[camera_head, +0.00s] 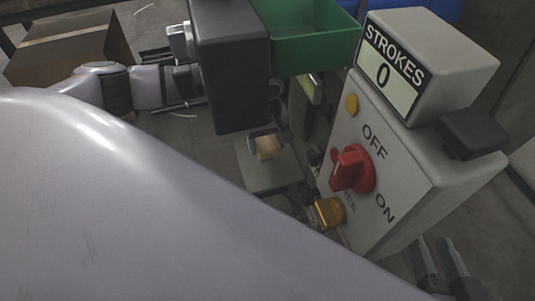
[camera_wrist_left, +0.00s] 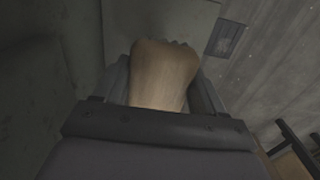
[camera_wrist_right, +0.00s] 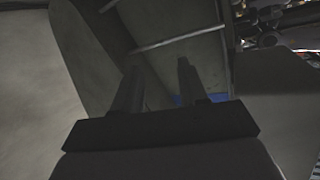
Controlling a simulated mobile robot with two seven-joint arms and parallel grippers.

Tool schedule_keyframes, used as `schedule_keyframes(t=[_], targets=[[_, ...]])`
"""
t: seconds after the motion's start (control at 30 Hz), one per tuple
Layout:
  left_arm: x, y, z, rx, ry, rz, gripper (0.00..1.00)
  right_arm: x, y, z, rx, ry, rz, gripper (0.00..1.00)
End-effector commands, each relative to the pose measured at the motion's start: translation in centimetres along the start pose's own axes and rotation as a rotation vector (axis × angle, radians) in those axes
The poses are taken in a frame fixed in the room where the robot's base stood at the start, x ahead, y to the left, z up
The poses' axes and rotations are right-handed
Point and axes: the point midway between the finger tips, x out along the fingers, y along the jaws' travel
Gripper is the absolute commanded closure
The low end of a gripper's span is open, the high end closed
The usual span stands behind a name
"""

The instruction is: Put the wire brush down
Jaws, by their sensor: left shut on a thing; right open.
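The wire brush (camera_wrist_left: 163,76) shows as a wooden block between the fingers of my left gripper (camera_wrist_left: 160,92) in the left wrist view. In the head view the brush (camera_head: 268,147) is a small tan piece below the dark wrist of my left gripper (camera_head: 264,135), in front of the press and above a grey plate. Its bristles are mostly hidden. I cannot tell whether it touches anything below. My right gripper (camera_wrist_right: 158,82) is open and empty; in the head view its dark fingers (camera_head: 442,262) show at the lower right, beside the control box.
A green bin (camera_head: 312,40) stands behind. A cardboard box (camera_head: 70,50) is at the far left. My pale arm covers the lower left.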

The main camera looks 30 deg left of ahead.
Motion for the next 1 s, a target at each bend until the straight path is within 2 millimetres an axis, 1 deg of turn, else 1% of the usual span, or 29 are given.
schedule_keyframes(t=[0.03, 0.13, 0.23, 0.33, 0.43, 0.67, 0.8, 0.83, 0.87, 0.9, 1.0], targets=[[1.0, 0.0, 0.0, 0.0, 0.0, -0.001, 0.54, -0.1, 0.2, 0.3, -0.012, 0.008, 0.005, 0.57], [2.4, 0.0, 0.0, 0.001, 0.0, 0.001, 0.54, -0.3, 0.4, 0.3, -0.039, 0.026, 0.016, 0.57], [4.2, 0.0, 0.1, 0.001, -0.001, -0.001, 0.54, -0.6, 0.7, 0.4, -0.075, 0.047, 0.03, 0.57], [5.5, 0.0, 0.0, -0.001, 0.0, 0.001, 0.54, -0.9, 0.9, 0.2, -0.105, 0.066, 0.041, 0.57], [5.9, 0.1, 0.0, 0.0, 0.001, 0.001, 0.54, -1.1, 1.0, 0.0, -0.12, 0.077, 0.047, 0.57], [5.8, 0.1, 0.0, 0.0, 0.001, 0.002, 0.54, -1.1, 1.0, -0.2, -0.121, 0.078, 0.048, 0.57], [6.1, 0.1, 0.0, 0.0, 0.001, 0.001, 0.54, -1.1, 1.0, -0.2, -0.121, 0.078, 0.047, 0.57], [6.1, 0.0, 0.0, 0.0, 0.001, 0.001, 0.2, -1.1, 1.0, -0.2, -0.121, 0.078, 0.047, 0.57], [6.1, 0.0, 0.0, 0.0, 0.001, 0.001, 0.1, -1.1, 1.0, -0.2, -0.121, 0.078, 0.047, 0.57], [6.1, 0.0, 0.0, 0.0, 0.001, 0.001, 0.04, -1.1, 1.0, -0.2, -0.121, 0.078, 0.047, 0.57], [6.1, 0.0, 0.0, 0.0, 0.001, 0.001, 0.04, -1.1, 1.0, -0.2, -0.121, 0.078, 0.047, 0.57]])
